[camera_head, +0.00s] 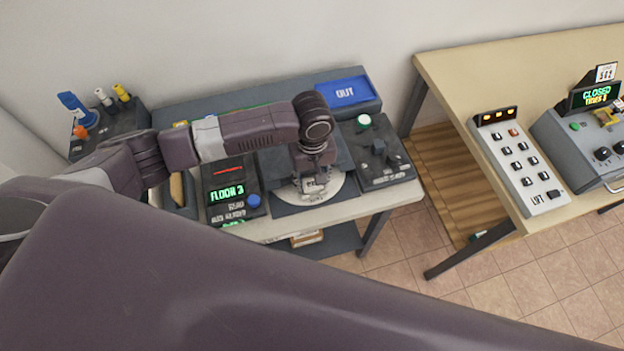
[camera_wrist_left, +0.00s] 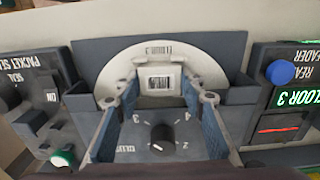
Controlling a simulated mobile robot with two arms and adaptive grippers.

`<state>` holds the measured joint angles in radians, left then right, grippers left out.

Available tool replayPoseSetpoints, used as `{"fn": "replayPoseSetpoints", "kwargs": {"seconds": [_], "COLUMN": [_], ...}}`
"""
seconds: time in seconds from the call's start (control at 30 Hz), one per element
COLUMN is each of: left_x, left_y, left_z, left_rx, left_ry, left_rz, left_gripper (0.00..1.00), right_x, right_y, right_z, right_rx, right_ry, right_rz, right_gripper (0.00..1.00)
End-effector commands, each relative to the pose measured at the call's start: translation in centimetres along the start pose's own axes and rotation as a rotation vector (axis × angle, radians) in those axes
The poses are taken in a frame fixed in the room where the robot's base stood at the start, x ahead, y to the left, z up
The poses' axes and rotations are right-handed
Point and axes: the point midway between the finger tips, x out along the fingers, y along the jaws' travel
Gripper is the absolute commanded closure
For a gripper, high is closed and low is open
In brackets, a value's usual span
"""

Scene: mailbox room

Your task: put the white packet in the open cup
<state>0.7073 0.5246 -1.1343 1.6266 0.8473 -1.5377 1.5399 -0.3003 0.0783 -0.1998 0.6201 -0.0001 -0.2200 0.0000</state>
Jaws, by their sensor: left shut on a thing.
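The white packet (camera_wrist_left: 158,84) bears a barcode and sits between the fingertips of my left gripper (camera_wrist_left: 158,75) in the left wrist view. My left gripper is shut on it. In the head view my left gripper (camera_head: 314,184) points down over a pale round disc (camera_head: 338,190) set in a dark grey station. The disc also shows in the left wrist view (camera_wrist_left: 208,68), behind the packet. I cannot make out an open cup; the gripper and packet cover part of the disc. I cannot tell whether the packet touches the disc. My right gripper is not in view.
A reader (camera_head: 231,190) with a green FLOOR 3 display and blue button stands left of the disc. A packet sealer (camera_head: 380,158) stands right of it. A blue OUT tray (camera_head: 345,92) lies behind. A numbered dial (camera_wrist_left: 162,137) faces the left wrist camera.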

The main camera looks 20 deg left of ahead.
Motion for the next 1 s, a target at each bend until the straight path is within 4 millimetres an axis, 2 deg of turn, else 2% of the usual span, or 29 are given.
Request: {"fn": "replayPoseSetpoints", "kwargs": {"seconds": [0.2, 0.23, 0.4, 0.57, 0.7, 1.0], "left_x": [0.02, 0.02, 0.02, 0.02, 0.03, -0.12], "left_y": [0.02, 0.01, 0.00, 0.00, -0.02, -0.02], "left_z": [-0.01, -0.01, -0.01, -0.01, -0.01, -0.01], "left_rx": [0.000, 0.000, 0.000, 0.000, 0.000, 0.000], "left_ry": [0.000, 0.000, 0.000, 0.000, 0.000, 0.000], "left_rz": [0.000, 0.000, 0.000, 0.000, 0.000, 0.000], "left_gripper": [0.92, 0.60, 0.43, 0.43, 0.34, 0.34], "right_x": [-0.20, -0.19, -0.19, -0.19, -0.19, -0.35], "right_y": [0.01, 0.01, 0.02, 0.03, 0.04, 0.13], "right_z": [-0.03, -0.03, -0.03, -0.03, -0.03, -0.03], "right_rx": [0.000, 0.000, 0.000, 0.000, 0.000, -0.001], "right_ry": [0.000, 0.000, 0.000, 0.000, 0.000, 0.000], "right_rz": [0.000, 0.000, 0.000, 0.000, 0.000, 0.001], "right_gripper": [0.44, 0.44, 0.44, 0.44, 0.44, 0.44]}}
